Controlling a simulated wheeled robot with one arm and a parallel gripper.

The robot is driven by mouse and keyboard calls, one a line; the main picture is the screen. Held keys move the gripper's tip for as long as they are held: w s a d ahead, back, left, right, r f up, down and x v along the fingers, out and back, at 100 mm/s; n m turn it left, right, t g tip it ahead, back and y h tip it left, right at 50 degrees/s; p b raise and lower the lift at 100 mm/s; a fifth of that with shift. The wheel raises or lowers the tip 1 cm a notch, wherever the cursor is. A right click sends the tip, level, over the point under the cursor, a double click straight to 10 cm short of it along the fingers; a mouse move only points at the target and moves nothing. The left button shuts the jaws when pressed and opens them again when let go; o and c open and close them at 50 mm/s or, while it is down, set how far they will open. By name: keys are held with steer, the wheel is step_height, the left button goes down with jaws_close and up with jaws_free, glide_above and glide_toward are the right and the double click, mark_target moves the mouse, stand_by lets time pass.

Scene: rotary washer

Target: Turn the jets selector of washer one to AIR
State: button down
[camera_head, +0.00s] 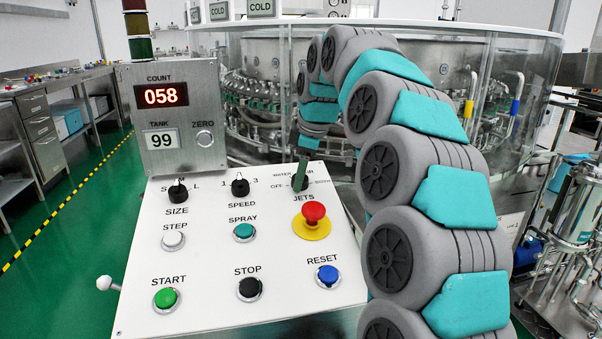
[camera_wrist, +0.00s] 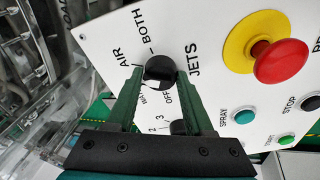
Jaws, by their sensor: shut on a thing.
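The jets selector is a black round knob (camera_wrist: 160,71) on the white sloped control panel, above the JETS label. In the wrist view the AIR, BOTH, WATER and OFF labels stand around it, WATER partly hidden by a finger. My gripper (camera_wrist: 158,76) has its two green fingers on opposite sides of the knob, shut on it. In the head view my gripper (camera_head: 301,172) reaches down to the knob (camera_head: 297,184) from above and partly covers it. I cannot tell surely which label the knob's pointer faces.
A red emergency button (camera_head: 314,213) on a yellow disc sits just below the selector. The speed knob (camera_head: 240,187) and size knob (camera_head: 178,193) are to its left. Several push buttons lie lower. A display box (camera_head: 172,120) reads 058 and 99. Clear guarding surrounds the washer behind.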

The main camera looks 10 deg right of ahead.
steer(key=shift+a, duration=0.1)
steer(key=shift+c, duration=1.6)
jaws_free()
steer(key=shift+r, duration=0.1)
steer(key=v, duration=0.7)
steer(key=shift+r, duration=0.25)
steer(key=shift+s, duration=0.1)
